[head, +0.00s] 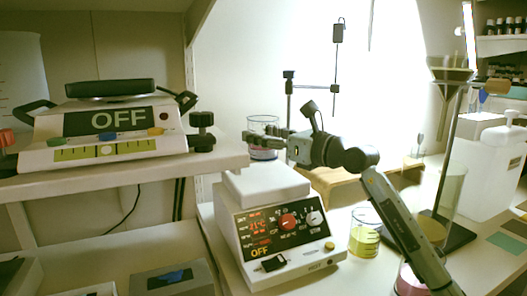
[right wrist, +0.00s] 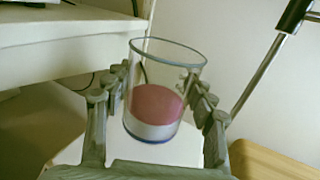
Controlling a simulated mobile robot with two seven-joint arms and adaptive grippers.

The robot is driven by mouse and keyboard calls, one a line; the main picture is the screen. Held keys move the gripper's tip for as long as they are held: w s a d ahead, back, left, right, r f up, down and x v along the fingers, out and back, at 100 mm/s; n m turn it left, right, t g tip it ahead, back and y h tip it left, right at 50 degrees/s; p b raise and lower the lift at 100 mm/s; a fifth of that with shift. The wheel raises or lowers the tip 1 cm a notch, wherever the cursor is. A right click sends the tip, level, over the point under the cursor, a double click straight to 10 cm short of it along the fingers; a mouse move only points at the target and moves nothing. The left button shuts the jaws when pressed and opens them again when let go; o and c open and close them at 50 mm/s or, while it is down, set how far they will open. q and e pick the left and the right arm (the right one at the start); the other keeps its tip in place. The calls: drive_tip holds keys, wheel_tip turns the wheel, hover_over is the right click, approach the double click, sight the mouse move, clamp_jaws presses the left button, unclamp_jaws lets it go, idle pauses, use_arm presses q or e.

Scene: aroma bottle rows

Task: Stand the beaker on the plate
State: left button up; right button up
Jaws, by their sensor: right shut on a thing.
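A clear glass beaker (head: 263,124) with a pinkish-red layer shows behind my right gripper in the head view. In the right wrist view, the beaker (right wrist: 160,100) stands nearly upright between the fingers, tilted slightly. My right gripper (right wrist: 160,98) is shut on its sides; in the head view the gripper (head: 268,141) comes in from the right. The white square plate (head: 266,188) tops a heater marked OFF. The beaker is over or near the plate's back part; I cannot tell whether its base touches. My left gripper is not in view.
A beaker of yellow liquid (head: 365,238) stands right of the heater. A stand with a funnel (head: 450,74) and a white jug (head: 498,165) are farther right. A shelf (head: 120,180) with another device (head: 105,135) lies left. A wooden board (head: 345,188) is behind.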

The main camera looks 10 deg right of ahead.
sight(272, 153)
wheel_tip(272, 153, down, 4)
drive_tip(key=shift+r, duration=0.15)
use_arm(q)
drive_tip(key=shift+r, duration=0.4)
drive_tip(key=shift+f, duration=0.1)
use_arm(e)
drive_tip(key=o, duration=0.9)
drive_tip(key=shift+f, duration=0.25)
drive_tip(key=o, duration=0.4)
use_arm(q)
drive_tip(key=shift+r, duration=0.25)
use_arm(e)
drive_tip(key=shift+r, duration=0.2)
